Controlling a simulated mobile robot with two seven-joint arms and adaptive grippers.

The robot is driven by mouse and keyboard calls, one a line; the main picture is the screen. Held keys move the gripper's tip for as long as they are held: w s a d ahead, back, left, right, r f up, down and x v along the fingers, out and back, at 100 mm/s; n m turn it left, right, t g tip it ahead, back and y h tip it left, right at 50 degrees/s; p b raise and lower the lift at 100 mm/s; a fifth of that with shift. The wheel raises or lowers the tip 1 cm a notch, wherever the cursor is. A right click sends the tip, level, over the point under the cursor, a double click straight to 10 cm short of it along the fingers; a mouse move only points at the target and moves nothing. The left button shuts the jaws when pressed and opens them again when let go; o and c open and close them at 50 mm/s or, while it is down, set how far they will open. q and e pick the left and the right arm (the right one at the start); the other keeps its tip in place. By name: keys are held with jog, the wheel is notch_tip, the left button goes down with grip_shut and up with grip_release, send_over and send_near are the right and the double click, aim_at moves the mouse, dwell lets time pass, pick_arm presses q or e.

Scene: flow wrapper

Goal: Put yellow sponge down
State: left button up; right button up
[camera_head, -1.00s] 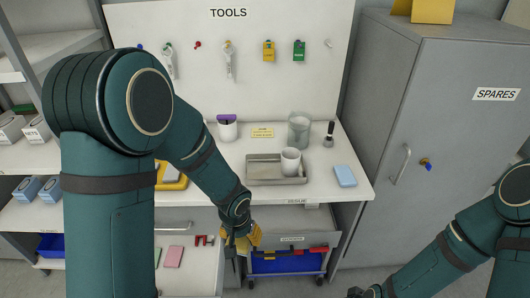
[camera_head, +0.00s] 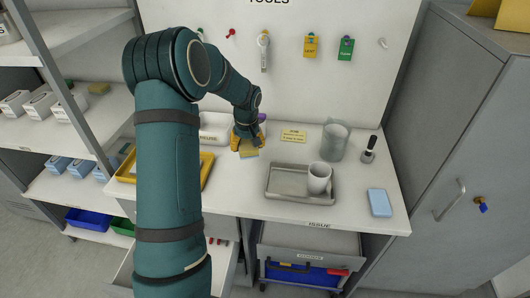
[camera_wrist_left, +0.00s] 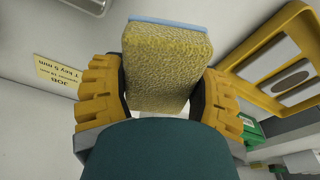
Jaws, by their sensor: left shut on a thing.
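The yellow sponge (camera_head: 249,151) is held in my left gripper (camera_head: 244,137), above or on the workbench top (camera_head: 245,185); I cannot tell if it touches. In the left wrist view the sponge (camera_wrist_left: 165,68) has a rough yellow body and a thin light-blue layer at its far edge. The yellow ridged fingers of the left gripper (camera_wrist_left: 160,98) are shut on its two sides. My right gripper is not in view.
A yellow-rimmed tray (camera_head: 206,172) lies left of the sponge, mostly behind my arm. A yellow job card (camera_head: 293,136) lies behind it. A metal tray (camera_head: 283,182) with a white mug (camera_head: 319,178), a glass jar (camera_head: 334,142) and a light-blue block (camera_head: 380,203) stand to the right.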

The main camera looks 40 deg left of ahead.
pick_arm(q)
jog(key=shift+a+f, duration=0.1)
jog(key=shift+a, duration=0.35)
jog(key=b, duration=0.1)
send_over(247, 168)
jog(key=f, duration=0.5)
jog(key=shift+s+d+f, duration=0.1)
jog(key=shift+s+d, duration=0.1)
jog(key=shift+s, duration=0.05)
jog(key=shift+w+f+b, duration=0.1)
jog(key=shift+f+b, duration=0.25)
jog(key=shift+f, duration=1.85)
jog(key=shift+r, duration=0.1)
jog(key=o, duration=0.4)
jog(key=shift+f, duration=0.2)
jog(key=o, duration=0.5)
jog(key=shift+r, duration=0.1)
